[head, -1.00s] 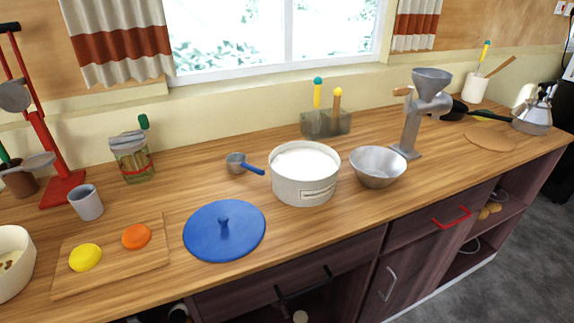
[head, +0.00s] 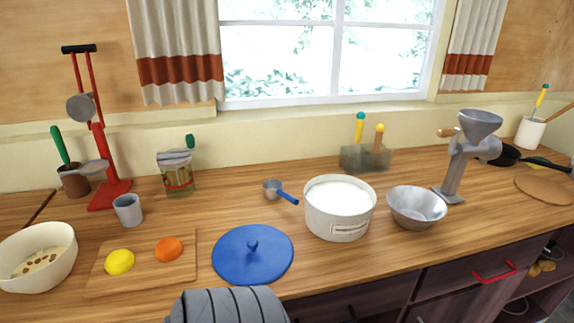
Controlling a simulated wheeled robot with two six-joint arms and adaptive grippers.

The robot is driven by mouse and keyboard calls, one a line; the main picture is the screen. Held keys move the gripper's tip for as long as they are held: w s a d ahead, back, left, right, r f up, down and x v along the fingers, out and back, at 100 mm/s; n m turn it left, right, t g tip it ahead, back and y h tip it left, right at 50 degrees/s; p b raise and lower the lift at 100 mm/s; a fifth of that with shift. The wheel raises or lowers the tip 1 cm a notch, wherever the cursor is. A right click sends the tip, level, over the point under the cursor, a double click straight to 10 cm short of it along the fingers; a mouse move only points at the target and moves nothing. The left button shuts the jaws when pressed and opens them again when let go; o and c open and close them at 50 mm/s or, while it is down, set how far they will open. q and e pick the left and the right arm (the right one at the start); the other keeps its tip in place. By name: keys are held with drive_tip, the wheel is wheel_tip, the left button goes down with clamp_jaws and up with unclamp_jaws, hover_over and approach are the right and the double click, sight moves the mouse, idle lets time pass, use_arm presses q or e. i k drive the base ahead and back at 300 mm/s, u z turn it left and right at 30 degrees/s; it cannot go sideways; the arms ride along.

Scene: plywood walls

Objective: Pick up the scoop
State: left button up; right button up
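The scoop (head: 273,189) is a small metal cup with a blue handle (head: 288,198) pointing right and toward me. It lies on the wooden counter just left of the white tub (head: 339,215), which is full of white powder. The handle's end is close to the tub; I cannot tell whether they touch. A grey ribbed arm part of mine shows at the bottom edge, in front of the blue lid. Neither gripper's fingers are in view.
The blue lid (head: 253,262) lies on the counter in front of the scoop. A metal bowl (head: 417,213) and a grinder (head: 458,165) stand right of the tub. A cutting board (head: 120,286), grey cup (head: 128,211) and jar (head: 178,176) are left. Counter around the scoop's left is clear.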

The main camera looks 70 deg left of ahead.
sight(273, 188)
drive_tip(key=z, duration=0.05)
drive_tip(key=i, duration=1.4)
drive_tip(key=u, duration=1.9)
